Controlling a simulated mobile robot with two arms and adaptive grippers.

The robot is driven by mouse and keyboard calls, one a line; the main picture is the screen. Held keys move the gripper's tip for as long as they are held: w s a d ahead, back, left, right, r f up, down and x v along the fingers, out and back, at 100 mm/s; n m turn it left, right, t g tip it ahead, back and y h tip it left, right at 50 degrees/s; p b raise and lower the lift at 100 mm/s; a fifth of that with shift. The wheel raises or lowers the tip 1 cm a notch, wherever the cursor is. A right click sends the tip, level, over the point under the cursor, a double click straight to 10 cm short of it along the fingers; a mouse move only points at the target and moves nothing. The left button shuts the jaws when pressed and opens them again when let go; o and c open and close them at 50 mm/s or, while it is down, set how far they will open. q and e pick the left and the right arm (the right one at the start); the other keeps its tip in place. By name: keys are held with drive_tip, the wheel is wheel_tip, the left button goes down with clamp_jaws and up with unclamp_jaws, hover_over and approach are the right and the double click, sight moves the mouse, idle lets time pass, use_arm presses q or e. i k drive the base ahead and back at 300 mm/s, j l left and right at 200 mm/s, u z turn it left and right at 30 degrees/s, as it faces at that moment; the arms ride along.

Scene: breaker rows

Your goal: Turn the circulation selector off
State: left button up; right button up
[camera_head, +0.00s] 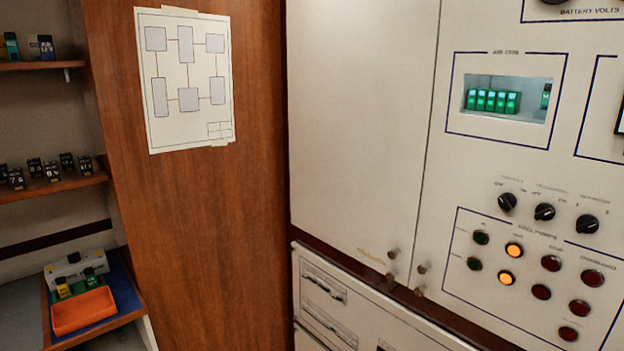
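The circulation selector (544,212) is the middle of three black rotary knobs on the cream panel at the right. The small label above it seems to read circulation, with off at its left and on at its right. Its grip bar looks tilted towards the right, the on side, but the knob is too small to be sure. Neither of my grippers is in view, and nothing touches the knob.
Similar knobs sit left (508,201) and right (587,224) of it. Below are round indicators, two lit amber (514,249). Above is a recessed window with green breakers (491,100). An orange tray (83,311) stands at the lower left. The space before the panel looks clear.

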sight(543, 212)
drive_tip(key=z, duration=0.4)
drive_tip(key=l+z, duration=0.15)
drive_tip(key=z, duration=0.6)
